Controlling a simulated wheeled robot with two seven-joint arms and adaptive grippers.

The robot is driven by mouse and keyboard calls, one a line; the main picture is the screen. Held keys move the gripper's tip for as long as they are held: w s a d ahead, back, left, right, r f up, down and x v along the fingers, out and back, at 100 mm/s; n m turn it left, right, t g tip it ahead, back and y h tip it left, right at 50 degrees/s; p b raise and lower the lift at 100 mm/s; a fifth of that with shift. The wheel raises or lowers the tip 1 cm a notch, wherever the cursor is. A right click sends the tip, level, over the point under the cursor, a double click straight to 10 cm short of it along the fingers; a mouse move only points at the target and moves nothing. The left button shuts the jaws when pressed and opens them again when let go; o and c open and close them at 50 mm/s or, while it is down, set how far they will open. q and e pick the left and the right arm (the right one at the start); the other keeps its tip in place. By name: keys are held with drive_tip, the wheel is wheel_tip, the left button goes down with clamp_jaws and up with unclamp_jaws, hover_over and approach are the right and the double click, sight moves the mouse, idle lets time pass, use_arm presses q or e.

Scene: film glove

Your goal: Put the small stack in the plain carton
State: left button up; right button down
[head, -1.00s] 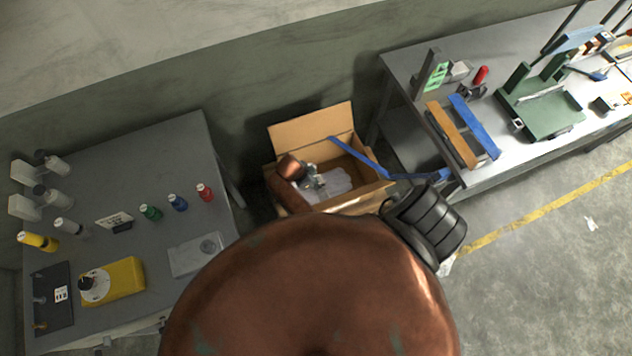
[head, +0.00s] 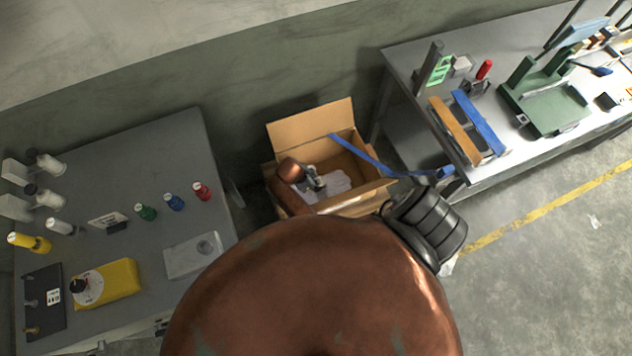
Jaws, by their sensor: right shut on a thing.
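The plain carton (head: 309,132) stands open on the floor between the two tables, its back flap raised. My right gripper (head: 318,186) is inside the carton's opening, toward its left side. It is shut, with its fingers small and partly hidden by my copper-coloured arm. A pale, filmy small stack (head: 337,184) shows at the fingertips, low in the carton. I cannot tell whether it rests on the carton's bottom. My left gripper is not in view.
A blue strap (head: 375,163) runs from the carton's back over its right side toward the right workbench (head: 405,65). The grey left table (head: 165,145) holds bottles, a sign and a yellow device (head: 108,283). My arm covers the lower middle.

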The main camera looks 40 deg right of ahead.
drive_tip(key=shift+f, duration=0.4)
drive_tip(key=c, duration=2)
unclamp_jaws()
drive_tip(key=shift+c, duration=0.2)
wheel_tip(320, 180, up, 27)
drive_tip(key=p, duration=1.9)
drive_tip(key=shift+f+p, duration=0.15)
drive_tip(key=shift+p, duration=0.2)
drive_tip(key=shift+s, duration=0.1)
